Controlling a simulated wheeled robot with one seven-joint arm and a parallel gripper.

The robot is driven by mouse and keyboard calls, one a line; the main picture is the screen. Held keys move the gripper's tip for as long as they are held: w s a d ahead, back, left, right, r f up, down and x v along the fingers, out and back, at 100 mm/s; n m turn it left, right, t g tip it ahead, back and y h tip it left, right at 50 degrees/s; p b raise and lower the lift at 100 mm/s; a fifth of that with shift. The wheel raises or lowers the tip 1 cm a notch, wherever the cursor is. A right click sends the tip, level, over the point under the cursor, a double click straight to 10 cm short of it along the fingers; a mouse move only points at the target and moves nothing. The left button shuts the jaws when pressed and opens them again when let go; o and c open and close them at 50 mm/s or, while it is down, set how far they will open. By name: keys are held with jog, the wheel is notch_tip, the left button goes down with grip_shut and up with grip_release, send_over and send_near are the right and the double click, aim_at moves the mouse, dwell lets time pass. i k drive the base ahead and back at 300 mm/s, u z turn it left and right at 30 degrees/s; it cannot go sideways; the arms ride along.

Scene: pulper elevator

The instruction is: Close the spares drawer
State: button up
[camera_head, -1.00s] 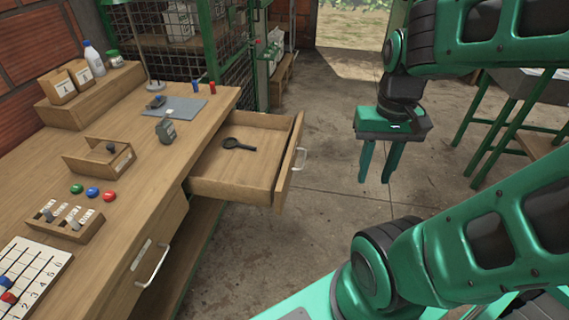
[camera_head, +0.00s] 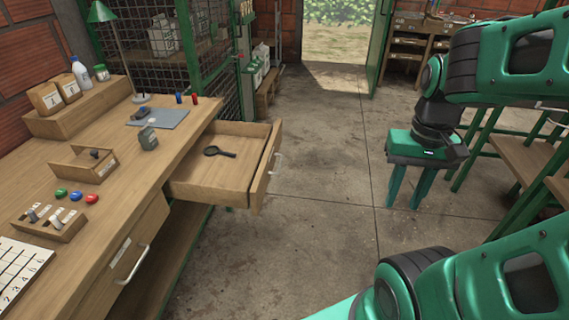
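A wooden drawer (camera_head: 213,184) stands pulled out from the right side of the workbench. A dark magnifying glass (camera_head: 220,151) lies inside it. The drawer front (camera_head: 262,172) faces right and carries a pale bar handle (camera_head: 276,163). No label on this drawer can be read from here. My gripper (camera_head: 409,190) hangs with its fingers pointing down, to the right of the drawer front. A clear gap of floor shows between them in the picture. The two teal fingers are apart with nothing between them.
A second drawer (camera_head: 119,255) with a bar handle sits closed in the bench front. The workbench (camera_head: 117,222) holds small trays, coloured buttons and a lamp (camera_head: 110,32). Open concrete floor (camera_head: 300,240) lies right of the drawer. A green-framed table (camera_head: 532,160) stands at right.

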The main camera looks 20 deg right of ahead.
aim_at(243, 180)
jog(key=z, duration=0.2)
jog(key=i, duration=0.5)
jog(key=u, duration=0.95)
jog(key=k, duration=1)
jog(key=z, duration=0.7)
jog(key=i, duration=1)
jog(key=u, duration=0.05)
